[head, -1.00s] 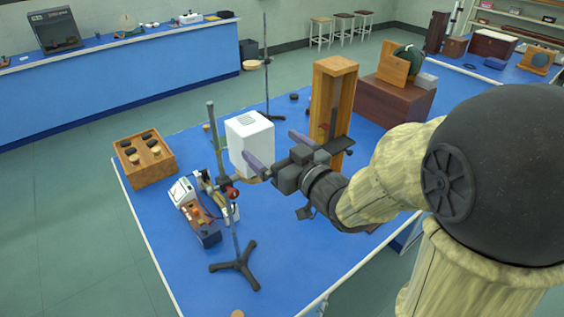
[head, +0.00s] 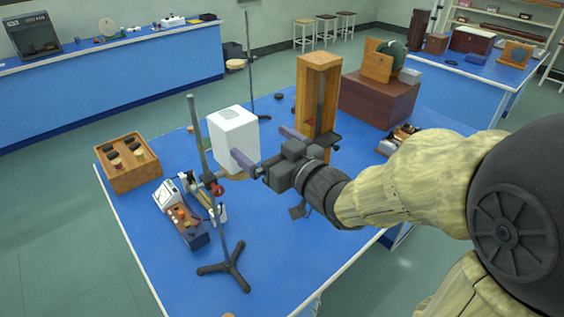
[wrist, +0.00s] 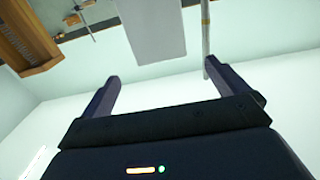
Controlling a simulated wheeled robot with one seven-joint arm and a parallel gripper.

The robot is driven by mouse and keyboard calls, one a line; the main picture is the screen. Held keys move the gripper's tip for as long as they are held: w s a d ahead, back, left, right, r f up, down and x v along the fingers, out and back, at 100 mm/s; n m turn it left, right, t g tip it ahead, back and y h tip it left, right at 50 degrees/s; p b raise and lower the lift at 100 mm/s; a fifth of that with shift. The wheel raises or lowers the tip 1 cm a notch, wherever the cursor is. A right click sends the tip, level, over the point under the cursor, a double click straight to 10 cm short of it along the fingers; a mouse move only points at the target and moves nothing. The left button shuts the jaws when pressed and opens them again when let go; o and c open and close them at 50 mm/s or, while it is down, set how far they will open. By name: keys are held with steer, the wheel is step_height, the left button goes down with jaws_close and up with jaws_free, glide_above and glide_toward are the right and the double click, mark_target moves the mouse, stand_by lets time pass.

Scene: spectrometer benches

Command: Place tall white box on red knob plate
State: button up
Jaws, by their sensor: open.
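The tall white box (head: 234,137) stands upright beside the front stand's rod. It also shows beyond my fingertips in the wrist view (wrist: 155,28). The front stand (head: 233,268) has a dark three-legged foot and a red knob (head: 217,189) on its rod. The red knob plate is mostly hidden now; a tan edge showed under the box earlier, so the box appears to rest on it. My gripper (head: 266,148) is open, close to the right of the box. Nothing is between its fingers in the wrist view (wrist: 162,85).
A wooden tower (head: 318,100) stands close behind my gripper. A second stand (head: 249,70) with a raised round plate (head: 235,64) is behind the box. A wooden tray (head: 130,178) and an instrument (head: 185,222) are left. Blue table (head: 165,285) is clear in front.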

steer(key=d+f+m+g+h, duration=0.45)
steer(key=d+f+h, duration=0.35)
steer(key=d+f, duration=0.3)
steer(key=s+d+f+m+g+h, duration=0.2)
steer(key=s+d+f+g, duration=0.1)
steer(key=s+f+g, duration=0.4)
steer(key=s+f, duration=0.3)
steer(key=s, duration=0.2)
steer(key=shift+m+h, duration=0.3)
steer(key=shift+m, duration=0.05)
steer(key=shift+f+g, duration=0.1)
steer(key=shift+g, duration=0.15)
